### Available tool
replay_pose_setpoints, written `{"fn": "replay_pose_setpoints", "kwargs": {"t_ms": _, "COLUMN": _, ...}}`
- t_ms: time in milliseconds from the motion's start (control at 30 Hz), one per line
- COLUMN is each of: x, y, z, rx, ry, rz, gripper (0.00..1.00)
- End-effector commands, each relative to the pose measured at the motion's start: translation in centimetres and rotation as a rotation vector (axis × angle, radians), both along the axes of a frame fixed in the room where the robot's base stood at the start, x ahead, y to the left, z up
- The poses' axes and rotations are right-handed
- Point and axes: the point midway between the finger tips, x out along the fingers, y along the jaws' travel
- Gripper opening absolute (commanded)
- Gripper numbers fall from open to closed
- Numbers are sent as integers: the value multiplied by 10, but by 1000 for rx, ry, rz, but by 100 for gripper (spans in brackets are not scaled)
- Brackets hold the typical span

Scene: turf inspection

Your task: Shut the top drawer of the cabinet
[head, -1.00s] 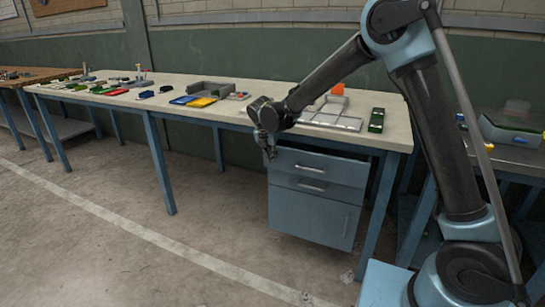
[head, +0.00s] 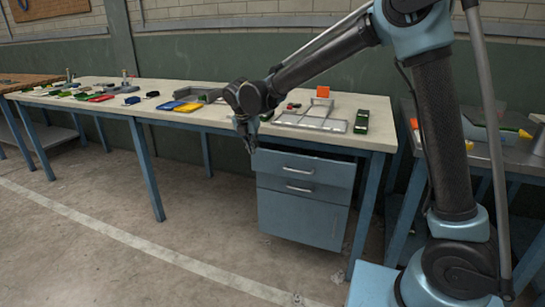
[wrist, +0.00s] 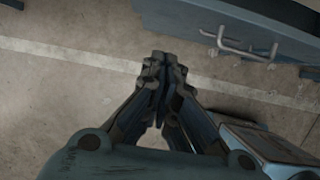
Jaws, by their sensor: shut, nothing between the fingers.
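The blue-grey cabinet (head: 303,216) hangs under the right end of the workbench. Its top drawer (head: 325,171) has a silver bar handle (head: 298,169) and seems to stand slightly forward of the fronts below; how far is hard to judge. My gripper (head: 252,148) is shut and empty, pointing down by the drawer's upper left corner, in front of the bench edge. In the wrist view my gripper (wrist: 163,72) has its fingertips together over the floor. A blue front with a handle (wrist: 245,44) lies beyond them at upper right. I see no contact with it.
The workbench (head: 225,116) carries a grey divided tray (head: 311,122), a green device (head: 361,121), blue and yellow bins (head: 187,108) and small parts. A bench leg (head: 367,213) stands right of the cabinet. The floor (head: 190,215) left of the cabinet is clear.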

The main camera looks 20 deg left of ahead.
Motion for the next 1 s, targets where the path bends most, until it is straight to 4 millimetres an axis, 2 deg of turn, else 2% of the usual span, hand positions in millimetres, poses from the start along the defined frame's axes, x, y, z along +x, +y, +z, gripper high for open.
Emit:
{"fn": "replay_pose_setpoints", "kwargs": {"t_ms": 167, "x": 8, "y": -52, "z": 7, "rx": 0, "ry": 1, "rz": -4, "gripper": 0}}
{"fn": "replay_pose_setpoints", "kwargs": {"t_ms": 400, "x": 12, "y": -147, "z": 10, "rx": 0, "ry": 0, "rz": -5, "gripper": 0}}
{"fn": "replay_pose_setpoints", "kwargs": {"t_ms": 500, "x": 10, "y": -180, "z": 9, "rx": -1, "ry": 0, "rz": -5, "gripper": 0}}
{"fn": "replay_pose_setpoints", "kwargs": {"t_ms": 600, "x": 7, "y": -204, "z": 7, "rx": -1, "ry": -1, "rz": -4, "gripper": 0}}
{"fn": "replay_pose_setpoints", "kwargs": {"t_ms": 767, "x": 5, "y": -223, "z": 5, "rx": 0, "ry": -1, "rz": -2, "gripper": 0}}
{"fn": "replay_pose_setpoints", "kwargs": {"t_ms": 1000, "x": 10, "y": -224, "z": -8, "rx": 0, "ry": -1, "rz": -2, "gripper": 0}}
